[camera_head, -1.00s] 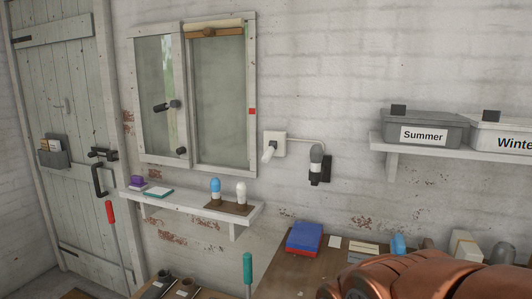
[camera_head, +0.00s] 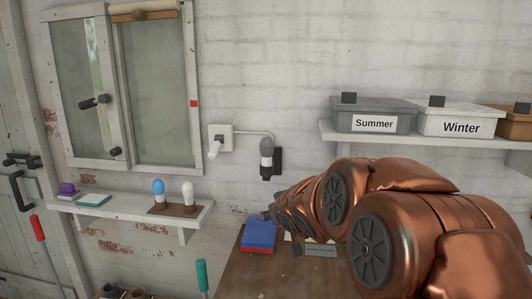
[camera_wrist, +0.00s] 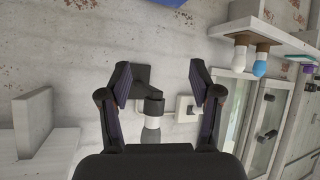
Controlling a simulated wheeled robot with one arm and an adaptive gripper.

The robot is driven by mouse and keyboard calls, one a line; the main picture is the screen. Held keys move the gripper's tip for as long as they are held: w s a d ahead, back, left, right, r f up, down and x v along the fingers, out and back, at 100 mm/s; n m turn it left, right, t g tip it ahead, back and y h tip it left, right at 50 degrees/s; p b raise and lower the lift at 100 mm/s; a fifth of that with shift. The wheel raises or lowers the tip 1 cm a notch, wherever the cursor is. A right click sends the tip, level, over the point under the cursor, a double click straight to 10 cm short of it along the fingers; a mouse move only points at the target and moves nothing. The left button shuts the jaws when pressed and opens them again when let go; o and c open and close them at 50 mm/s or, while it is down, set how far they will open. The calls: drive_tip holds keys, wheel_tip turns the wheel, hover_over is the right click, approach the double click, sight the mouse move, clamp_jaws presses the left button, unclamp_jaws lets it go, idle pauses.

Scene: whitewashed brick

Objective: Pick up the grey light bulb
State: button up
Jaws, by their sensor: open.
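The grey light bulb (camera_head: 266,146) stands upright in a wall lamp, above a white collar and a black socket (camera_head: 266,173). In the wrist view, which is turned over, the grey bulb (camera_wrist: 152,136) shows below the collar, partly hidden by my gripper's body. My gripper (camera_wrist: 160,78) is open and empty, its two fingers either side of the lamp in that picture. In the head view my gripper (camera_head: 272,213) is at the end of my copper arm, lower than the bulb and apart from it.
A blue bulb (camera_head: 158,187) and a white bulb (camera_head: 187,190) stand on a wall shelf (camera_head: 135,221) at left. A white switch box (camera_head: 221,137) is left of the lamp. Boxes marked Summer (camera_head: 372,118) and Winter (camera_head: 461,125) sit on a right shelf. A blue-red box (camera_head: 258,237) lies below.

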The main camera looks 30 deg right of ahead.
sight(270, 160)
drive_tip(key=w+d+r+n+t+y, duration=0.1)
drive_tip(key=w+d+r+t+y, duration=0.1)
drive_tip(key=r, duration=0.1)
drive_tip(key=w+d+r+n+t+y, duration=0.1)
drive_tip(key=w+r+t, duration=0.1)
drive_tip(key=r+t, duration=0.1)
drive_tip(key=w+d+r+n+t+y, duration=0.1)
drive_tip(key=w+d+r+t+y, duration=0.1)
drive_tip(key=w+r, duration=0.1)
drive_tip(key=shift+d+r+t+y, duration=0.3)
drive_tip(key=shift+d+r, duration=0.05)
drive_tip(key=shift+r, duration=0.25)
drive_tip(key=shift+w+a+p, duration=0.2)
drive_tip(key=shift+w+p, duration=0.8)
drive_tip(key=shift+w, duration=2.4)
drive_tip(key=shift+c, duration=0.2)
clamp_jaws()
